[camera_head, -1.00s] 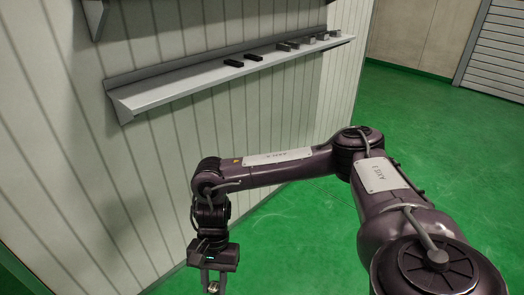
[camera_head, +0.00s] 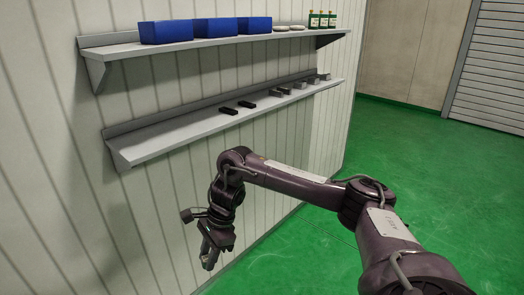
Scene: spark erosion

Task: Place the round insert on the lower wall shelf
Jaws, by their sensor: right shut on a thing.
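The lower wall shelf (camera_head: 160,140) is a long grey ledge on the ribbed wall. Its left part is bare; two small black blocks (camera_head: 229,110) lie near its middle. My right gripper (camera_head: 209,260) hangs below the shelf in front of the wall, pointing down and a little tilted. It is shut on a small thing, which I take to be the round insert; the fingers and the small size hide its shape. The gripper is clear of the shelf. My left gripper is not in view.
Several small grey blocks (camera_head: 284,91) stand toward the lower shelf's right end. The upper shelf (camera_head: 120,50) above it carries three blue bins (camera_head: 217,27), pale discs (camera_head: 288,27) and green bottles (camera_head: 322,19). Green floor (camera_head: 420,150) is open to the right.

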